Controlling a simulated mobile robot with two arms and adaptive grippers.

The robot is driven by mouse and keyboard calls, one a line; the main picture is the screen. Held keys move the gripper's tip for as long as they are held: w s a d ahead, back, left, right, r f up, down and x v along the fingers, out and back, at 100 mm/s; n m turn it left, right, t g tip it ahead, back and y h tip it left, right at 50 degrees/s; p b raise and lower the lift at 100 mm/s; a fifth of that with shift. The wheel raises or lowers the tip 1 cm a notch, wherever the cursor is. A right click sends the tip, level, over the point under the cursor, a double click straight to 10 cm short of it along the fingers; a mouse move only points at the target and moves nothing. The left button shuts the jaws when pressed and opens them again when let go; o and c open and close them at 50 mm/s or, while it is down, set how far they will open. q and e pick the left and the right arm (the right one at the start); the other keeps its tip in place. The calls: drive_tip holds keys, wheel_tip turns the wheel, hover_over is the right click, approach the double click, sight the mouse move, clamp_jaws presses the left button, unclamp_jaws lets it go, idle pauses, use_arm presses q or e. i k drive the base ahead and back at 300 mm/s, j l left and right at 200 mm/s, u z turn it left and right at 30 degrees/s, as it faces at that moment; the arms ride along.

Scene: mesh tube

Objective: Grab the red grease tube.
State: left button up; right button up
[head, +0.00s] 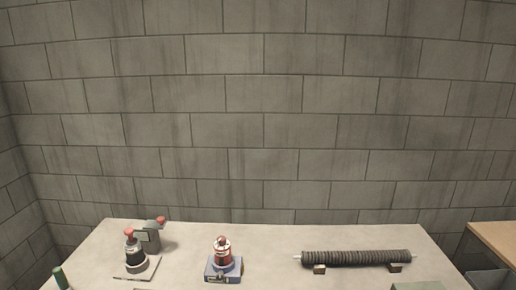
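Neither of my grippers is in the head view, so nothing shows as held.
On the left, a dark device with a red knob (132,255) stands on a thin plate, beside a grey red-tipped device (151,232). A long ribbed dark tube (355,258) lies across two brown supports on the right. A green-topped item (60,276) is at the lower left.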

sight(221, 255)
drive_tip(key=l+u, duration=0.1)
drive_tip(key=l, duration=2)
